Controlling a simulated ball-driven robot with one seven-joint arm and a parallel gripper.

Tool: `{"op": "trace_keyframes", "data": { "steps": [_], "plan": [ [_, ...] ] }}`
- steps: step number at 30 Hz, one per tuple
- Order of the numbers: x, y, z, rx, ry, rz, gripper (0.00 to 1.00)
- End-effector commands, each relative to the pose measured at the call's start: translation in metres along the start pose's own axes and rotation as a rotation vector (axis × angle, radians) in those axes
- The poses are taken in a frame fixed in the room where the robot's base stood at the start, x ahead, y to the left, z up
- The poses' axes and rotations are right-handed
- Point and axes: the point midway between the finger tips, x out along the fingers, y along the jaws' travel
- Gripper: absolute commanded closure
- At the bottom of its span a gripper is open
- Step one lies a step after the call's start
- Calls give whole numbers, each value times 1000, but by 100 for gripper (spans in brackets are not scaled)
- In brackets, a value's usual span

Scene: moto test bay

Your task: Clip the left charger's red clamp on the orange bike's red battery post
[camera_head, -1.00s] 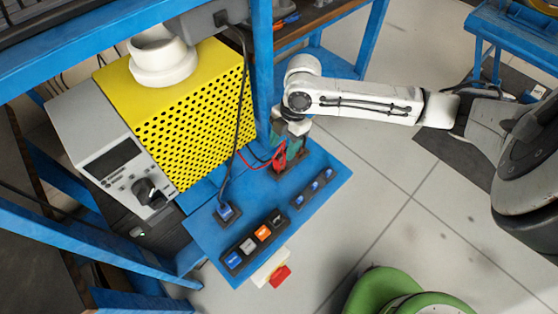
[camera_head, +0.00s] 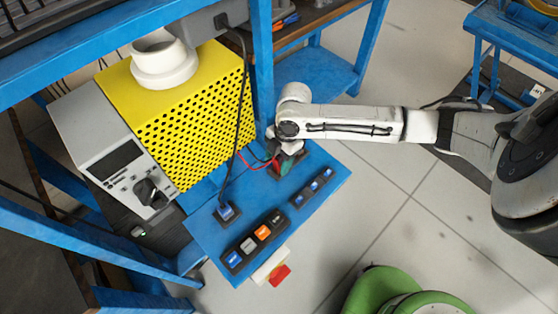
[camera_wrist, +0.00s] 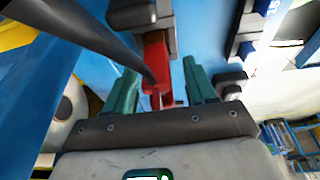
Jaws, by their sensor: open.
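The red clamp (camera_wrist: 157,62) stands between the two green fingers of my open gripper (camera_wrist: 160,84) in the wrist view. A small gap shows on each side, so the fingers do not appear closed on it. The clamp's upper end is at a dark holder (camera_wrist: 135,14) on the blue surface. In the head view my gripper (camera_head: 286,162) is low over the blue shelf and hides most of the clamp. A red cable (camera_head: 247,163) runs in from the left. No orange bike or battery post can be made out, and I cannot tell which unit is the left charger.
A yellow perforated box (camera_head: 196,118) with a grey control panel stands left of my gripper. A blue frame post (camera_head: 261,65) rises close behind it. Switch strips (camera_head: 252,243) line the blue shelf (camera_head: 198,229). A black cable crosses the wrist view. Open floor lies right.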

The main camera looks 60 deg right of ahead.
Motion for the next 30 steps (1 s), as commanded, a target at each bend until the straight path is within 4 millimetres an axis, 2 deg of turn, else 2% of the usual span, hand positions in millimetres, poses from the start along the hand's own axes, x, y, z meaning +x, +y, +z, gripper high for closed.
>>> {"op": "trace_keyframes", "data": {
  "steps": [7,23,30],
  "plan": [
    [0,0,0,0,0,0,46],
    [-1,0,0,0,0,0,96],
    [-1,0,0,0,0,1,97]
  ]
}}
